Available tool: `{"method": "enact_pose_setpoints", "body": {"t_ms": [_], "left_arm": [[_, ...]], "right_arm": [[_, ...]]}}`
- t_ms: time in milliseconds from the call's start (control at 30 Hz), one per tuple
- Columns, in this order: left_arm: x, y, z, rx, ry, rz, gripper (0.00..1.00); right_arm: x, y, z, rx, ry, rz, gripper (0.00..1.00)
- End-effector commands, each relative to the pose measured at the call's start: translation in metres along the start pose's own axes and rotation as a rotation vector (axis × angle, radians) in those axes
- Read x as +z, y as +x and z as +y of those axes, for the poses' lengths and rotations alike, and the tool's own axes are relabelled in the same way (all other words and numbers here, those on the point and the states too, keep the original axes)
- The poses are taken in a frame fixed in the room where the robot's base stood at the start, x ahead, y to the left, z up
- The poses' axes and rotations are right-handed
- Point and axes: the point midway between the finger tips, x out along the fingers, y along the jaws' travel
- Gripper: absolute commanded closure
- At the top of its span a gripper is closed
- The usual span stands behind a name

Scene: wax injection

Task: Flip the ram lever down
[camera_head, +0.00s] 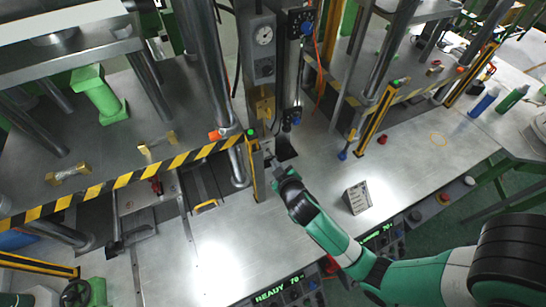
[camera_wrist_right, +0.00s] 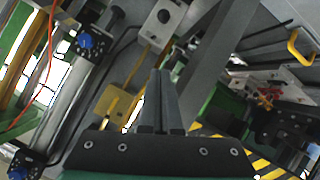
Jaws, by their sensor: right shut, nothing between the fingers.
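I cannot tell for sure which part is the ram lever. A small blue-ended handle (camera_head: 342,155) stands at the foot of the right press, and a red handle (camera_head: 156,186) sits under the left press. My right gripper (camera_head: 271,163) is shut and empty, beside the gauge column and the striped guard's right end. In the right wrist view its fingers (camera_wrist_right: 160,85) are together, with a yellow block (camera_wrist_right: 117,103) to their left. A red part (camera_wrist_right: 268,97) shows to their right there. My left gripper is out of view.
A yellow-black striped guard (camera_head: 130,178) crosses the left press. The grey gauge column (camera_head: 262,60) rises behind my gripper. A small label block (camera_head: 357,197) stands on the metal table, right of my right arm. Bare table lies at the right (camera_head: 420,165).

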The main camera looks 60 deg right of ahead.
Motion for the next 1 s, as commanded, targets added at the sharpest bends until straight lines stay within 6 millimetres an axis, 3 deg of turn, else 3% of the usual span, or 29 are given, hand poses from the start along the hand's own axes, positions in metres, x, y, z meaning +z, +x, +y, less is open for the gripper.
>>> {"method": "enact_pose_setpoints", "body": {"t_ms": [267,567,700,1000], "left_arm": [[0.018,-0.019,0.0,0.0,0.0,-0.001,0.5],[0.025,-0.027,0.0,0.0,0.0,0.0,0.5],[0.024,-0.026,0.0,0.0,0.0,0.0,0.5],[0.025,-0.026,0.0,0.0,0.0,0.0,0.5]], "right_arm": [[0.002,0.037,-0.001,0.001,0.002,-0.002,1.0],[0.001,0.102,0.0,0.001,0.001,-0.001,1.0],[0.025,0.105,0.0,-0.001,-0.001,-0.004,1.0],[0.039,0.109,0.0,-0.001,0.001,0.0,1.0]]}}
